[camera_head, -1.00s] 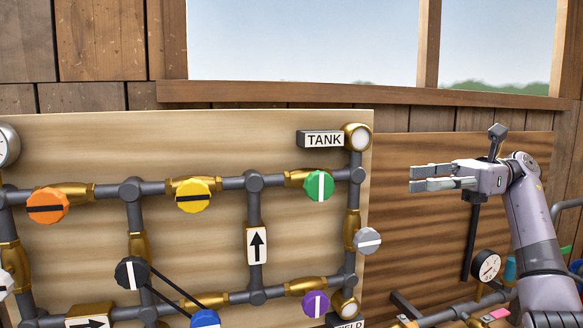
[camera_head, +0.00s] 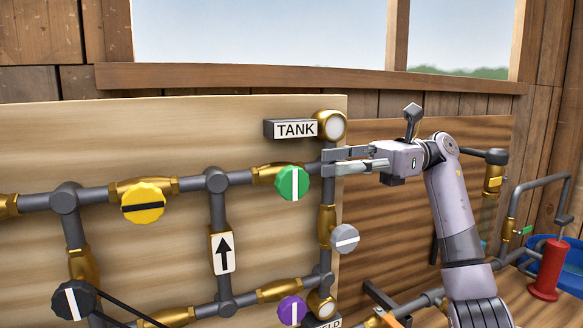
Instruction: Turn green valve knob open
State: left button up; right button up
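My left gripper is out of view.
Other knobs are near: yellow (camera_head: 143,202), grey (camera_head: 344,239), purple (camera_head: 292,311) and black (camera_head: 74,300). A brass fitting (camera_head: 331,126) tops the right pipe. A red cylinder (camera_head: 549,270) and blue tub (camera_head: 570,262) are far right.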

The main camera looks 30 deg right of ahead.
aim_at(292, 167)
jog(key=a+p, duration=0.1)
jog(key=a, duration=0.7)
jog(key=shift+w+r+p, duration=0.1)
jog(key=shift+w+p, duration=0.05)
jog(key=shift+p, duration=0.15)
jog(key=shift+a, duration=0.6)
jog(key=shift+c, duration=0.3)
grip_shut()
